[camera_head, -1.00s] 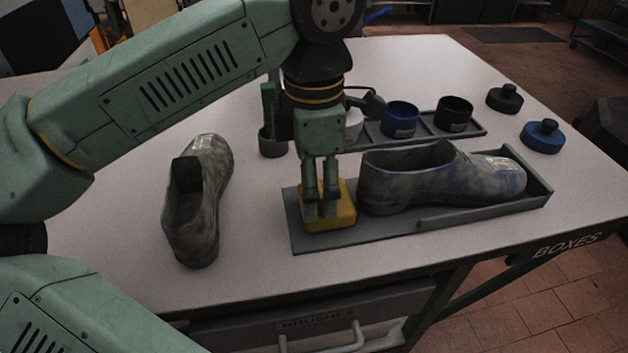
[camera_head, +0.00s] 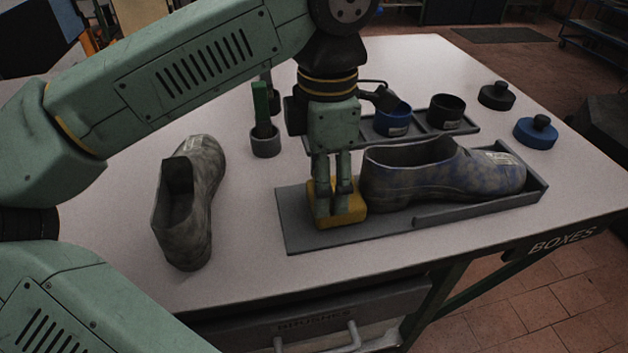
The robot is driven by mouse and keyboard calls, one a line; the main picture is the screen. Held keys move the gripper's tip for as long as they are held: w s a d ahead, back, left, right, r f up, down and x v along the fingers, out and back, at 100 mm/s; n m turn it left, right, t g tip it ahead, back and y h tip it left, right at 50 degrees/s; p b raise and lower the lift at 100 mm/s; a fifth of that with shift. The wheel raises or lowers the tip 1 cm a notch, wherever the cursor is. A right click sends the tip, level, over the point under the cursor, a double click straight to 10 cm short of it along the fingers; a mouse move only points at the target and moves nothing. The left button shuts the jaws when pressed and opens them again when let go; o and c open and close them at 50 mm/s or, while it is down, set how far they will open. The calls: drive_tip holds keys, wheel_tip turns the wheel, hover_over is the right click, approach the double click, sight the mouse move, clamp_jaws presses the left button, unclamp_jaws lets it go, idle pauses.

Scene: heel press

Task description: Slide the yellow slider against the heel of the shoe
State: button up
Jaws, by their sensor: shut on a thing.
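The yellow slider (camera_head: 348,212) sits on the grey tray (camera_head: 300,232) near its left end. My gripper (camera_head: 334,205) points down and is shut on the slider, its fingers hiding part of it. A bluish-grey shoe (camera_head: 440,180) lies in the tray with its heel toward the slider and its toe to the right. The slider's right side is right at the heel; only a very thin gap or contact shows, and I cannot tell which.
A second grey shoe (camera_head: 188,205) stands on the table at left. Behind the tray are a rack with a blue jar (camera_head: 391,120) and a black jar (camera_head: 446,112), a cup with a green-handled tool (camera_head: 264,138), and black (camera_head: 496,96) and blue lids (camera_head: 536,132).

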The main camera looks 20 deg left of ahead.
drive_tip(key=o, duration=1.7)
wheel_tip(320, 180, up, 8)
drive_tip(key=shift+f, duration=0.2)
